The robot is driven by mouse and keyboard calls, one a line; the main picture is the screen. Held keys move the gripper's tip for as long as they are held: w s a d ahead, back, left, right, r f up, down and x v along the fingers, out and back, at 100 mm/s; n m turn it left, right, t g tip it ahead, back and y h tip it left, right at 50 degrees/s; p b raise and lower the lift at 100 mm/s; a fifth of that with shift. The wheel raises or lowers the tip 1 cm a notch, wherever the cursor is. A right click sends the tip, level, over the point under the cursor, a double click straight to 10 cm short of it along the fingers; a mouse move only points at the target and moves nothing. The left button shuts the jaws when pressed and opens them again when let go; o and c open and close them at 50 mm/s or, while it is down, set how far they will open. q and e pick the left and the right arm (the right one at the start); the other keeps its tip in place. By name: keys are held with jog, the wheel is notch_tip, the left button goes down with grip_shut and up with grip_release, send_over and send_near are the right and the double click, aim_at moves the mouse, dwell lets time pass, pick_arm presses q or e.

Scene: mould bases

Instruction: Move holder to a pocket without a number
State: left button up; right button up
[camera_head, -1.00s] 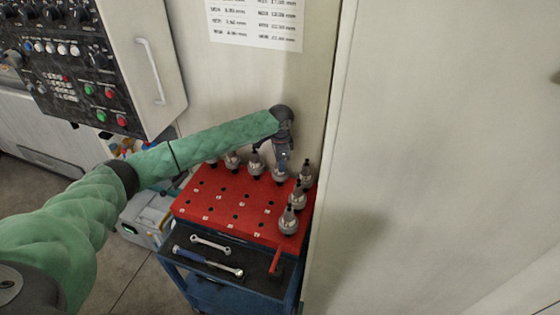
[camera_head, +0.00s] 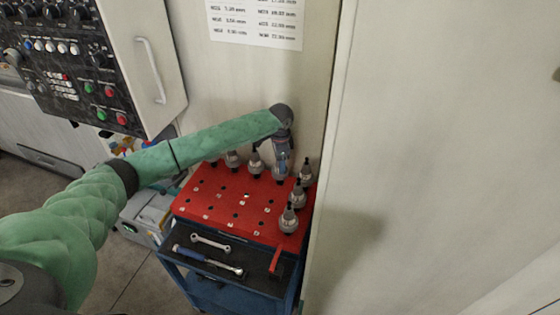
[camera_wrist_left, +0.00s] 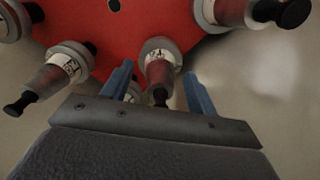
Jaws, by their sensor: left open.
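Several grey tool holders with dark tips stand in the red board (camera_head: 222,198) on the cart, along its back and right edges. My left gripper (camera_head: 281,163) is over the back right of the board, at one holder (camera_head: 280,172). In the left wrist view the open left gripper (camera_wrist_left: 157,84) has one blue finger on each side of that holder (camera_wrist_left: 160,68), with gaps showing. Another holder (camera_wrist_left: 62,66) lies to the left and one (camera_wrist_left: 232,10) to the upper right. The front right holder (camera_head: 288,220) stands near the board's corner. Many pockets are empty; small labels lie beside some, unreadable here.
A black tray (camera_head: 215,256) below the board's front holds a wrench (camera_head: 210,243) and a blue-handled tool (camera_head: 207,260). A beige wall (camera_head: 430,150) stands close at the right. A machine control panel (camera_head: 75,60) is at the left.

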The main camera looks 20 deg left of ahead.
pick_arm(q)
jog(key=shift+r+b, duration=0.65)
jog(key=shift+r, duration=0.5)
notch_tip(320, 180, up, 4)
jog(key=shift+f+b, duration=0.1)
jog(key=shift+b, duration=0.65)
jog(key=shift+r, duration=0.9)
pick_arm(e)
jog(key=shift+w+a+r, duration=0.15)
jog(key=shift+w+a, duration=0.15)
jog(key=shift+w, duration=0.4)
jog(key=shift+w+a+r, duration=0.15)
jog(key=shift+w+a, duration=0.15)
jog(key=shift+w, duration=0.35)
pick_arm(q)
jog(key=shift+r, duration=0.1)
